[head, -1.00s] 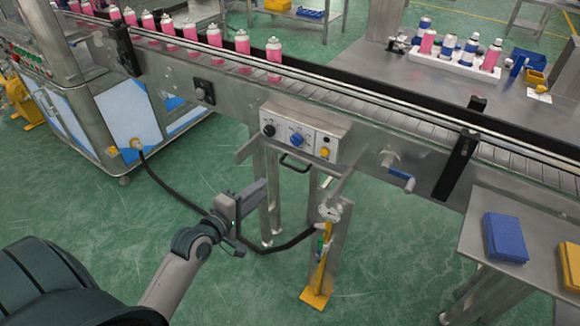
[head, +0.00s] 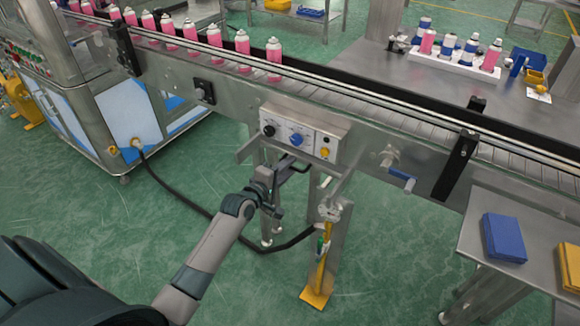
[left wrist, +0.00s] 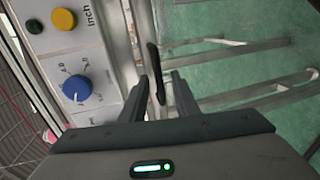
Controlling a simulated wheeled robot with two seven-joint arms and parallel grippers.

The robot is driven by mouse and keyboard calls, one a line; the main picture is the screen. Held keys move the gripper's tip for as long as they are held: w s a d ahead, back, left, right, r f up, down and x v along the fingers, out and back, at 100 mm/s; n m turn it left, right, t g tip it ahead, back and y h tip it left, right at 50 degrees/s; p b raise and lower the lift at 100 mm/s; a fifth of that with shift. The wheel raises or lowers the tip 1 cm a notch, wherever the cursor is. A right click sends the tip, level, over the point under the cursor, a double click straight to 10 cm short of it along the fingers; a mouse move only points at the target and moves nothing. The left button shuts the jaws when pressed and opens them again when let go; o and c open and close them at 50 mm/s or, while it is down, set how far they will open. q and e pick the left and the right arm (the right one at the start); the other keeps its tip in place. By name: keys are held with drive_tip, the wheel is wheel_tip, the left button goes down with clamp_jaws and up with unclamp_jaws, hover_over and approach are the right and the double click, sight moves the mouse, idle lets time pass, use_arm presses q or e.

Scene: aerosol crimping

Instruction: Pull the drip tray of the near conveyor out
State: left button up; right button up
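The drip tray's black handle (left wrist: 155,72) shows in the left wrist view as a short dark bar in front of a pale metal face (left wrist: 139,35). In the head view, the handle lies under the control box, mostly hidden by my gripper. My left gripper (head: 287,175) is below the control box on the near conveyor. In the left wrist view my left gripper (left wrist: 161,84) is open, with one finger on each side of the handle and visible gaps. The tray's body is mostly hidden beneath the conveyor. My right gripper is not in view.
The control box (head: 303,134) with its knobs sits just above my gripper. Conveyor legs, a yellow-footed stand (head: 317,292) and a black hose (head: 185,202) are close by. A crank (head: 401,178) projects at right. The green floor in front is clear.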

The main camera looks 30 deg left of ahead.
use_arm(q)
drive_tip(key=shift+w+f, duration=0.1)
drive_tip(key=shift+w, duration=0.4)
clamp_jaws()
